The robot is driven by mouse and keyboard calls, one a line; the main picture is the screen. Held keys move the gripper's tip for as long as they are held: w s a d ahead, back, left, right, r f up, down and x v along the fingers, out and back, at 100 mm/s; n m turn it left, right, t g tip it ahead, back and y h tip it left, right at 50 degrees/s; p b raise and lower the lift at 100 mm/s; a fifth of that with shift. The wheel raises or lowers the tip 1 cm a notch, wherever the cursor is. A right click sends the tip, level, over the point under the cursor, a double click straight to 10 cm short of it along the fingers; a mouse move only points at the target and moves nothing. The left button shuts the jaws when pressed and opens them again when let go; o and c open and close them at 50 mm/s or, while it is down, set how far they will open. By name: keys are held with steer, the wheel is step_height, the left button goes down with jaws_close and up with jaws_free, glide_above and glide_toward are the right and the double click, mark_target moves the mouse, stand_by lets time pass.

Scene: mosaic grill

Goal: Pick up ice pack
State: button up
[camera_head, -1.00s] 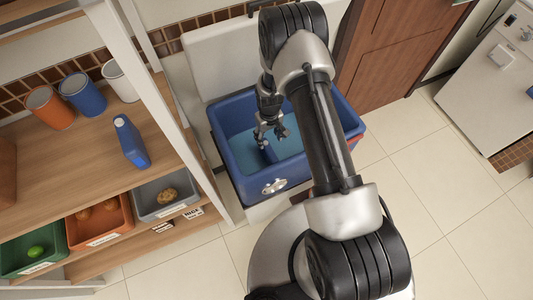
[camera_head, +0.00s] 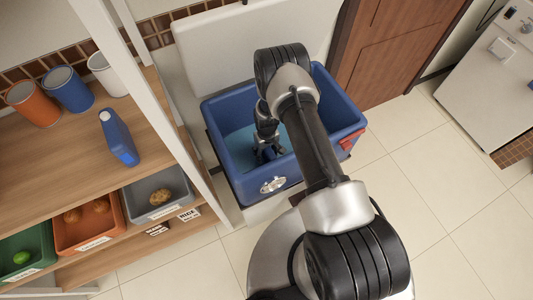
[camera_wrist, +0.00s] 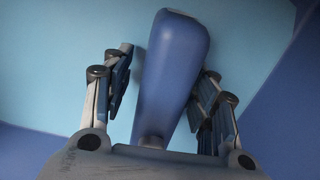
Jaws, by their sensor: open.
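The ice pack (camera_wrist: 172,75) is a blue, rounded, elongated block. In the wrist view it lies on the light blue floor of the blue cooler (camera_head: 228,174). My gripper (camera_wrist: 165,90) is open, with one finger on each side of the ice pack. A small gap shows on the left; on the right the finger is very close, and I cannot tell if it touches. In the head view my gripper (camera_head: 268,152) is down inside the cooler, and the ice pack is hidden by my arm and gripper.
The cooler's walls surround my gripper, and its white lid (camera_head: 245,45) stands open behind. A wooden shelf (camera_head: 60,160) at left holds cans, a blue bottle (camera_head: 118,138) and several bins. A wooden door (camera_head: 400,45) stands behind right. The tiled floor (camera_head: 450,180) at right is clear.

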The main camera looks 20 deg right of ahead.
steer(key=shift+f, duration=0.4)
steer(key=shift+r, duration=0.1)
steer(key=shift+c, duration=0.5)
jaws_close()
